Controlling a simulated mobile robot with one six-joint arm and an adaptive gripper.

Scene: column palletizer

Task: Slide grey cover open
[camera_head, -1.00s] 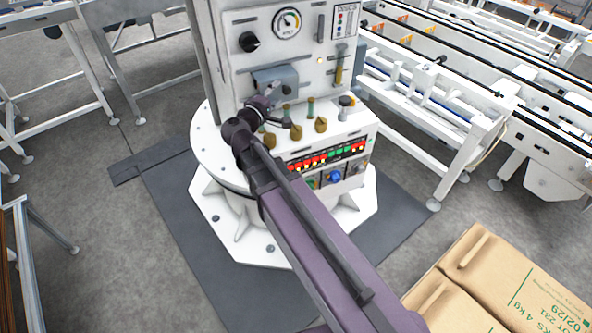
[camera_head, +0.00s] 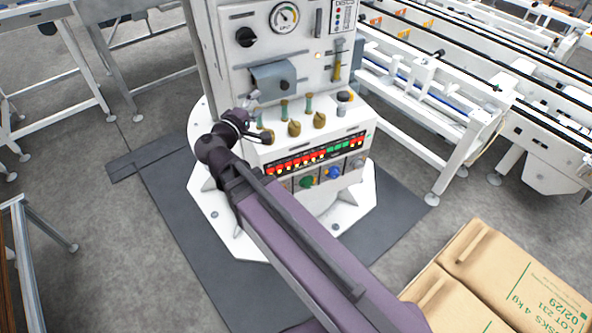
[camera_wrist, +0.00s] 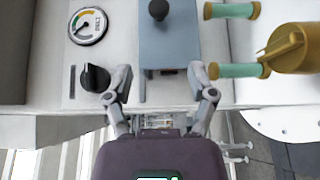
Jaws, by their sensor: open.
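The grey cover (camera_head: 268,75) is a blue-grey plate with a small dark knob (camera_head: 285,86) on the upright white panel, below the gauge. In the wrist view the cover (camera_wrist: 170,55) runs down from the top edge, with its round black knob (camera_wrist: 158,10) near the top. My gripper (camera_wrist: 161,85) is open and empty. Its fingertips are spread on either side of the cover's near end, and I cannot tell whether they touch anything. In the head view my gripper (camera_head: 254,108) is small and partly hidden by my wrist, below and left of the cover.
A black rotary knob (camera_wrist: 95,77) sits beside the left fingertip, with a pressure gauge (camera_wrist: 88,26) beyond it. Green-and-brass valve handles (camera_wrist: 238,70) are close to the right fingertip. A row of lit buttons (camera_head: 315,156) lies below. Cardboard boxes (camera_head: 500,275) are at the lower right.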

